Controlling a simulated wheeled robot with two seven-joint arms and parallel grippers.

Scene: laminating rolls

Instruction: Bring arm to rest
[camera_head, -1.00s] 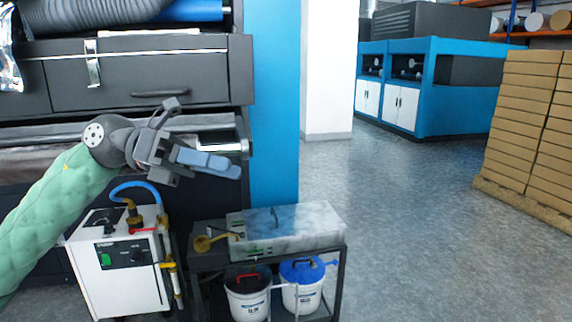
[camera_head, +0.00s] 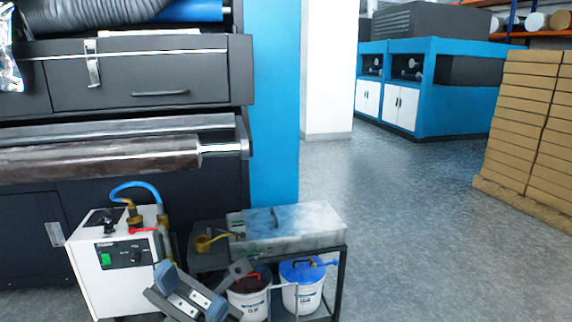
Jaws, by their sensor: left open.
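My left gripper (camera_head: 190,292) is low in the head view, at the bottom edge left of centre. Its blue-grey finger pads stand apart, with nothing seen between them. It appears in front of the white machine's lower right side and the left bucket. The green-sleeved arm is out of view. My right gripper is not in view. The laminating roll (camera_head: 100,158), brown and shiny with a pale metal end, lies horizontally in the dark machine at the left, clear of the gripper.
A white unit (camera_head: 118,270) with a blue hose stands at lower left. Beside it, a dark cart (camera_head: 341,285) carries a metal box (camera_head: 300,228); a white bucket (camera_head: 248,300) and a blue-lidded bucket (camera_head: 303,292) sit below. Stacked boxes (camera_head: 520,130) stand right. The middle floor is open.

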